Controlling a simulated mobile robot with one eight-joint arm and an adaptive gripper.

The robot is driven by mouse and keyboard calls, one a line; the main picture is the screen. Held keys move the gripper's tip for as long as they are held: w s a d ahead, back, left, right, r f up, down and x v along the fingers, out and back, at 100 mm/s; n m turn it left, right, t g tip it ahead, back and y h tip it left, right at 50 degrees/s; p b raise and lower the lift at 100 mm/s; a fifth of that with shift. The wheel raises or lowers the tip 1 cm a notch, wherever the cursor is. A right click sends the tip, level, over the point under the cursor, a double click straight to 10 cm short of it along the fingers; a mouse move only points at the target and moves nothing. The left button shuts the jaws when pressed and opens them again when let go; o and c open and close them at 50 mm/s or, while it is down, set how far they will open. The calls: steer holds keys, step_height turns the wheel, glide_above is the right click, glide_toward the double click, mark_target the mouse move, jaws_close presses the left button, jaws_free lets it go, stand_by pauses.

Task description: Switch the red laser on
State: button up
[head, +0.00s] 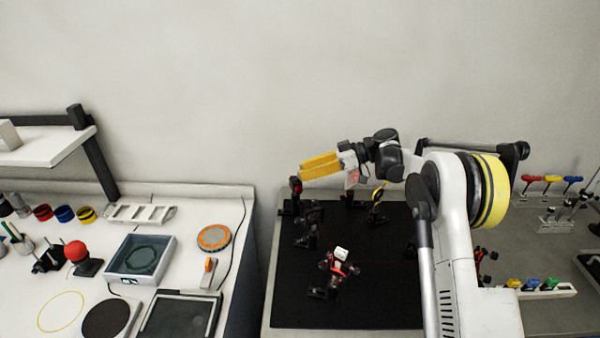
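My gripper (304,170) has yellow fingers that reach left over the back of a black optical breadboard (380,285). The fingers look close together, but I cannot tell whether they are open or shut. A small dark device with a red part (296,186) stands at the back left edge of the board, just below and left of the fingertips. It may be the red laser, but no label is readable. A switch cannot be made out. Another mount with a white top and red parts (341,256) stands at the board's front middle. My arm hides the board's right side.
More black mounts (309,228) stand on the board. On the left bench are a glass-topped box (139,257), a red ball on a stand (77,252) and an orange disc (214,238). At right are racks with coloured pieces (551,180). A gap separates bench and board.

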steer(key=v, duration=1)
steer(key=shift+d, duration=0.25)
steer(key=shift+r, duration=0.1)
steer(key=s+r+m+t+h+b, duration=0.25)
steer(key=s+m+h, duration=0.2)
steer(key=s, duration=0.45)
steer(key=s+r+m+t+h+b, duration=0.1)
steer(key=s+r+m+h+b, duration=0.3)
steer(key=s, duration=0.6)
steer(key=s+d+f+m+t+h+b, duration=0.1)
steer(key=s+d+f+m+t+h, duration=0.1)
steer(key=s+f, duration=0.4)
steer(key=s+d+f+m+t+h+b, duration=0.1)
steer(key=s+d+f+m+h, duration=0.2)
steer(key=s, duration=1.2)
step_height(320, 180, down, 5)
steer(key=d+m, duration=0.2)
steer(key=shift+d+r+t, duration=0.2)
steer(key=shift+d+t, duration=0.15)
